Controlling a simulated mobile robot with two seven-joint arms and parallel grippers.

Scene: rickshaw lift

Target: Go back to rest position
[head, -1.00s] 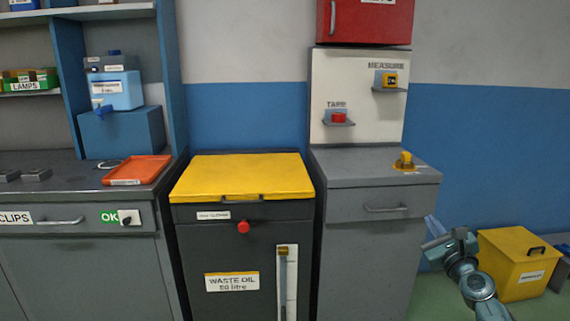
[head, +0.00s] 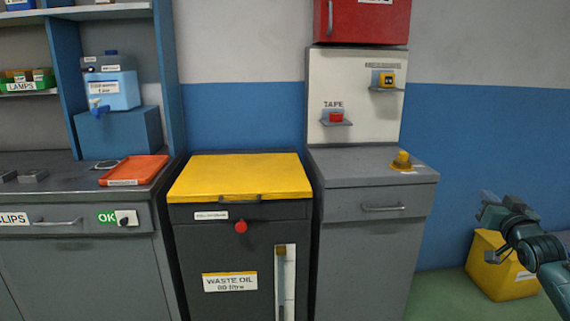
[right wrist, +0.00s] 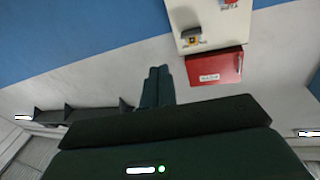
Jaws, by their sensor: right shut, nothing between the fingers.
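My right gripper (head: 490,205) is at the right side of the head view, in front of the blue wall band and above the yellow bin. It is shut and empty. In the right wrist view its two fingers (right wrist: 157,88) lie together, with the wall, the red cabinet and the tape board beyond them. My left gripper is not in the head view.
A waste oil bin (head: 240,180) with a closed yellow lid stands in the middle. A grey cabinet (head: 375,200) is right of it, and a workbench (head: 80,250) left. A yellow bin (head: 500,270) stands on the green floor, partly behind my right arm.

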